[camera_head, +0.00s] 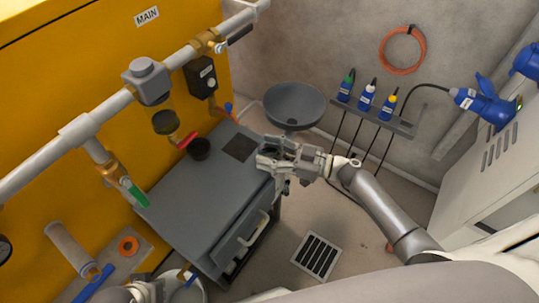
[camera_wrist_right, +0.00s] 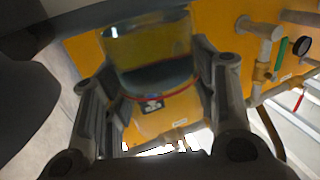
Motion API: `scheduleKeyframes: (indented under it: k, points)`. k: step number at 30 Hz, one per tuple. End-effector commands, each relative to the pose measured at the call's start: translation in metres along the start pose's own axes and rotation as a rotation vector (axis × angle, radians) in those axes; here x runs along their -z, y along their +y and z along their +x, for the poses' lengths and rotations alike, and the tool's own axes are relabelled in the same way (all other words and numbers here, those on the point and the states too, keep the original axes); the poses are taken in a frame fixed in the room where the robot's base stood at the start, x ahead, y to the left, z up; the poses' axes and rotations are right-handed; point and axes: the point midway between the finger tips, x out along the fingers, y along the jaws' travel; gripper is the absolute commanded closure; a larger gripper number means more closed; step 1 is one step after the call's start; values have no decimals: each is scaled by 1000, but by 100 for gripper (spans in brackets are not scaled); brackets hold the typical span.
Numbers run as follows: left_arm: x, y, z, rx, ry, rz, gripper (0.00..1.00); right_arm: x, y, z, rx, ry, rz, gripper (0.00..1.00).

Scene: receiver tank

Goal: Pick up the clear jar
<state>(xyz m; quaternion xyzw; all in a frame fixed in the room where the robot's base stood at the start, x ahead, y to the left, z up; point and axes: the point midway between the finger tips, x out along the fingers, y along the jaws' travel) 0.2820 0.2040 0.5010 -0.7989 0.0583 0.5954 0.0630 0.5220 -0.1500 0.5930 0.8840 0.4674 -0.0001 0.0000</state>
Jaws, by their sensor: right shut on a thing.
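The clear jar (camera_wrist_right: 150,62) is between the two fingers of my right gripper in the right wrist view, with the yellow panel showing through its wall and a dark band low on it. My right gripper (camera_head: 272,157) is shut on the jar, held above the right end of the grey cabinet top in the head view. There the jar is mostly hidden by the fingers. Part of my left arm (camera_head: 140,292) shows at the bottom left edge; whether its fingers are open cannot be seen.
The grey cabinet (camera_head: 195,190) carries a dark cup (camera_head: 199,148) and a dark square pad (camera_head: 240,147). The pipe run with a filter (camera_head: 150,82) crosses the yellow tank. A grey funnel (camera_head: 294,104) stands behind my right gripper. A tray (camera_head: 115,270) holds several parts. A floor grate (camera_head: 316,256) lies right.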

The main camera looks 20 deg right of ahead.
Motion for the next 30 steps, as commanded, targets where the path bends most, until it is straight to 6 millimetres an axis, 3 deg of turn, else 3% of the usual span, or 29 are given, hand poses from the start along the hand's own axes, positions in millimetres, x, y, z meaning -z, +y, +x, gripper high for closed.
scheduleKeyframes:
  k: [11,16,24,30]
  points:
    - [1,0,-1,0,4,0,100,8,0,0,1,2,-1,80]
    - [1,1,7,-1,3,1,100,34,0,0,1,5,-5,80]
    - [-12,4,55,-7,-31,6,100,84,-40,-18,2,2,-2,80]
    - [-17,4,70,-7,-36,7,100,107,-80,-35,1,1,2,80]
